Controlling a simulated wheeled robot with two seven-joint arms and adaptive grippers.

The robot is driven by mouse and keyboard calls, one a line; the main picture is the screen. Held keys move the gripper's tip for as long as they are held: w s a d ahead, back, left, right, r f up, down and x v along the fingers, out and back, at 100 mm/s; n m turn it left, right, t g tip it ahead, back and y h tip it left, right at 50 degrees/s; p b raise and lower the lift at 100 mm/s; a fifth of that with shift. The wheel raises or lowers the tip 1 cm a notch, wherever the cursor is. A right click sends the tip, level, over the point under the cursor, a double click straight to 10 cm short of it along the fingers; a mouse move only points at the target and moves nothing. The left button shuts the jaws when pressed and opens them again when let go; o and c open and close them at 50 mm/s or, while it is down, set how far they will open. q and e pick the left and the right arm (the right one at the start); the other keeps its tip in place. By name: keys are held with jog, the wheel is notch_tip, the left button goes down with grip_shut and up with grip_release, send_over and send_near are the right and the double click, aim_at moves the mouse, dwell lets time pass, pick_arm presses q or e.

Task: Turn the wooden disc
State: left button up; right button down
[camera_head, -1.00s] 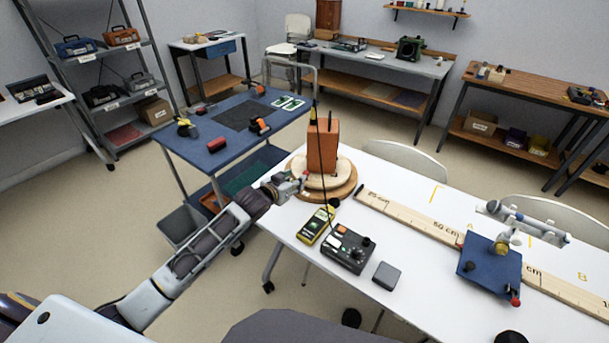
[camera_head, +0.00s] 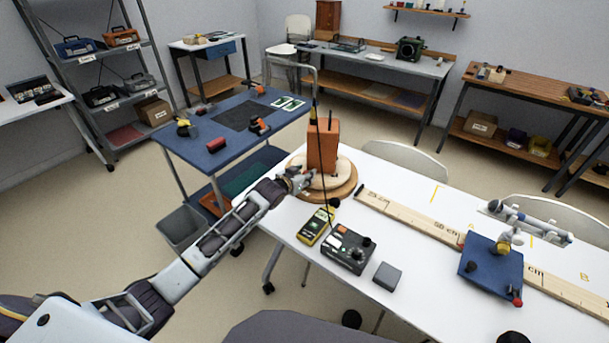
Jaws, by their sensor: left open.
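The wooden disc (camera_head: 341,187) lies flat at the left end of the white table, with a lighter round layer on top of a darker base. An orange-brown box-shaped speaker (camera_head: 323,147) stands upright on it, with a dark cable running down its front. My left gripper (camera_head: 308,176) is open at the disc's left front edge, close to the lighter layer and the foot of the speaker. I cannot tell whether it touches the disc. My right gripper is not in view.
In front of the disc lie a yellow meter (camera_head: 316,226), a dark control box (camera_head: 348,250) and a grey block (camera_head: 387,276). A blue cart (camera_head: 190,149) stands left behind the table.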

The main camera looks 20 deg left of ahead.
pick_arm(q)
jog(key=shift+w+f, duration=0.1)
jog(key=shift+w, duration=0.1)
jog(key=c, duration=0.9)
grip_shut()
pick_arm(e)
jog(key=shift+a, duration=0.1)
